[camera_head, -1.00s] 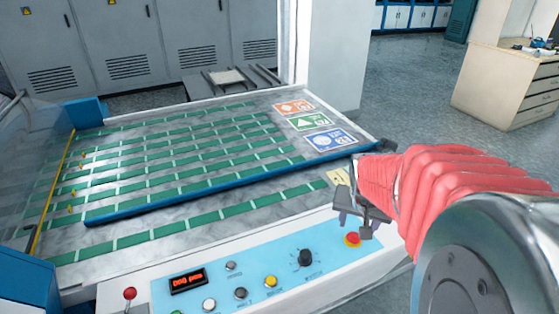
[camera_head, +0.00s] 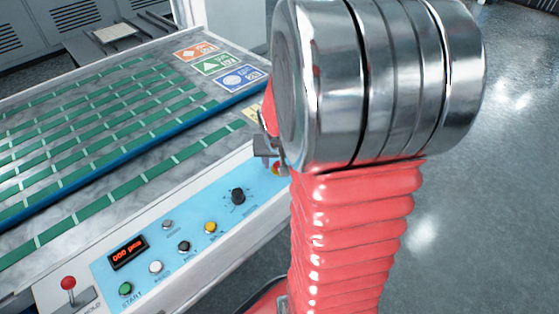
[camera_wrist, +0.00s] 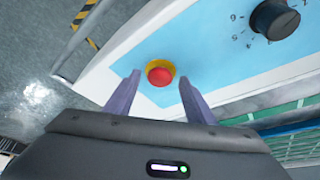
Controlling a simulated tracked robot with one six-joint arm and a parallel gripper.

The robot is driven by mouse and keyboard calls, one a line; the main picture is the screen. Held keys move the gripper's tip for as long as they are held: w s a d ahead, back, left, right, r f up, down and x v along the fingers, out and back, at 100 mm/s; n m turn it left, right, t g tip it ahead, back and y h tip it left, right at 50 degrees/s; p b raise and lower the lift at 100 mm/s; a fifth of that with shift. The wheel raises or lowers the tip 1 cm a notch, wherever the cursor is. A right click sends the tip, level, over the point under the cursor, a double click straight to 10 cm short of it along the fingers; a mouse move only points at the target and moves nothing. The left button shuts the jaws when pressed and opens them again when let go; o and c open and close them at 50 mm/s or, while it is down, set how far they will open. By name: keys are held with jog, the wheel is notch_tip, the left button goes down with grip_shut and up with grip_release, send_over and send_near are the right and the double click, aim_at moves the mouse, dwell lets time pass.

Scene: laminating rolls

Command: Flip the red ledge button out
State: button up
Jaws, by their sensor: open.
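The red button (camera_wrist: 159,76) has a domed red cap on a yellow ring. It sits on the light blue panel ledge near its corner. In the head view the same red button (camera_head: 277,169) is partly hidden by my arm. My gripper (camera_wrist: 160,84) is open in the wrist view, with one finger on each side of the button in the picture. I cannot tell whether the fingers touch it. In the head view my gripper (camera_head: 265,148) is mostly hidden behind my arm, over the ledge.
The green-striped machine bed (camera_head: 110,130) lies behind. Floor (camera_head: 480,230) to the right is clear.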

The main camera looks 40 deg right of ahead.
grip_shut()
dwell(0.6)
